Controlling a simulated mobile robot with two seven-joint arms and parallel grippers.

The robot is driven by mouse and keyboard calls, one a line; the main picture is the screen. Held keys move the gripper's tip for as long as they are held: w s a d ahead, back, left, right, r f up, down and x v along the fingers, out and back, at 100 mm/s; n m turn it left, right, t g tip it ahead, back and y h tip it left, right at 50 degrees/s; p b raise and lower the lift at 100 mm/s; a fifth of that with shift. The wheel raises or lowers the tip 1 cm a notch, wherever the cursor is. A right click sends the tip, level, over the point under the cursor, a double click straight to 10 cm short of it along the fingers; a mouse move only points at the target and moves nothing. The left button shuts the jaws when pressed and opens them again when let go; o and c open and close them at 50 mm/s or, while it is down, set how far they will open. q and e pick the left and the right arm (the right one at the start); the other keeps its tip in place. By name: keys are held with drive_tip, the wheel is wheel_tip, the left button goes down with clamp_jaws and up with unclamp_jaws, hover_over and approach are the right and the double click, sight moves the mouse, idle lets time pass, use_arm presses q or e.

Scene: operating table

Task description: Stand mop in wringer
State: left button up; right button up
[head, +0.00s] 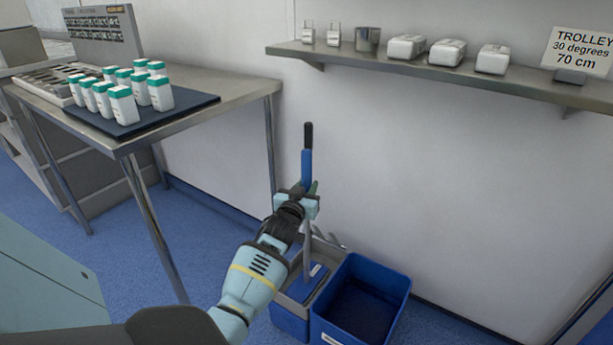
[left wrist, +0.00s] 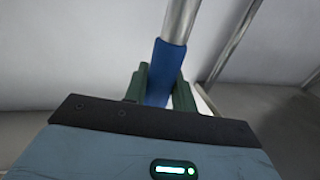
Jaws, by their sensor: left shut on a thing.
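The mop's upright handle (head: 307,165) shows in the head view, blue with a black top end. My left gripper (head: 304,198) is shut around its blue part. The left wrist view shows the blue sleeve (left wrist: 164,72) between the dark green fingers (left wrist: 160,88), with a bare metal shaft (left wrist: 182,18) beyond. Below the gripper stands a blue bucket unit with a grey wringer (head: 298,290), partly hidden by my left arm. A grey shaft runs down towards it; the mop head is hidden, so I cannot tell whether it sits inside. My right gripper is out of view.
An open blue bucket (head: 405,285) adjoins the wringer on the right. A metal table (head: 225,90) at the left holds a dark mat (head: 135,130) with several green-capped bottles. A wall shelf (head: 430,70) carries boxes and a trolley sign (head: 583,48). The wall is close behind the buckets.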

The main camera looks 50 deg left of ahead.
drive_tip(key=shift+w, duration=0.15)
use_arm(q)
drive_tip(key=o, duration=1.1)
drive_tip(key=shift+c, duration=0.2)
drive_tip(key=shift+f, duration=0.15)
drive_tip(key=shift+s+d, duration=0.2)
drive_tip(key=shift+s, duration=0.15)
drive_tip(key=p+v, duration=0.2)
drive_tip(key=v, duration=0.5)
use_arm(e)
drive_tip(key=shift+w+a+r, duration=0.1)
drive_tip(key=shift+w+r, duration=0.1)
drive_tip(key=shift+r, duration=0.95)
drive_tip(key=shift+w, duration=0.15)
